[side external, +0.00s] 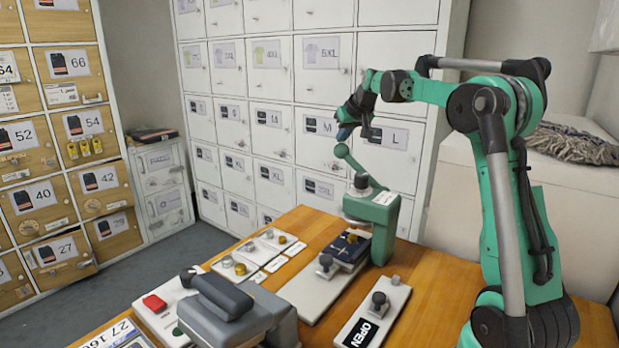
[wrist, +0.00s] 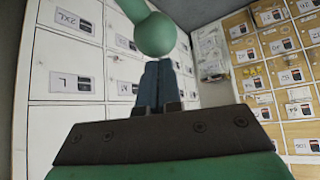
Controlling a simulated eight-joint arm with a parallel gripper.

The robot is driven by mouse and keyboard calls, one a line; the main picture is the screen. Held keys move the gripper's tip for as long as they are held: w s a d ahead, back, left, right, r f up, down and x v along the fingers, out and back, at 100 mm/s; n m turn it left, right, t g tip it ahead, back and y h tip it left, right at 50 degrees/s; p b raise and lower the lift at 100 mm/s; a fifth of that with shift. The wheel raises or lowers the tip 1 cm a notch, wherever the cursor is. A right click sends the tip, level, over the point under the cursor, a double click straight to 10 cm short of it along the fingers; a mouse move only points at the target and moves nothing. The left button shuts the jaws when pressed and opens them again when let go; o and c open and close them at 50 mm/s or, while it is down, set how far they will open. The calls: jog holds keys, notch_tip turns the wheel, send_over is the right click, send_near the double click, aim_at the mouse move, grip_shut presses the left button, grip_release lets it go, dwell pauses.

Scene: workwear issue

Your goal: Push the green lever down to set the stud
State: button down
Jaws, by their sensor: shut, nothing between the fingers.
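The green lever (side external: 353,163) rises up and to the left from a green press (side external: 378,226) on the wooden table and ends in a round knob. My gripper (side external: 345,131) is shut and empty, just above the knob in the side external view. In the wrist view the lever's round knob (wrist: 155,34) is large, right beyond the tips of my shut blue-grey fingers (wrist: 157,68). I cannot tell whether the fingertips touch the knob. A dark blue folded piece (side external: 346,248) lies at the front of the press. The stud itself is too small to make out.
White plates with knobs (side external: 262,250) lie left of the press. A grey device (side external: 235,300) and an OPEN plate (side external: 375,318) stand nearer the front. White lockers (side external: 290,130) rise behind the table. Wooden lockers (side external: 60,150) stand at the left.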

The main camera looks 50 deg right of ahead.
aim_at(339, 146)
jog(key=shift+w+f, duration=0.1)
jog(key=shift+f, duration=0.05)
jog(key=shift+w+f, duration=0.25)
jog(key=shift+f, duration=0.25)
jog(key=shift+w+f, duration=0.2)
jog(key=shift+f, duration=0.25)
jog(key=shift+w+f, duration=0.1)
jog(key=shift+f, duration=0.15)
jog(key=shift+w+f, duration=0.1)
jog(key=shift+f, duration=0.25)
jog(key=shift+w+f, duration=0.2)
jog(key=shift+f, duration=0.55)
jog(key=shift+w+f, duration=0.15)
jog(key=shift+f, duration=0.8)
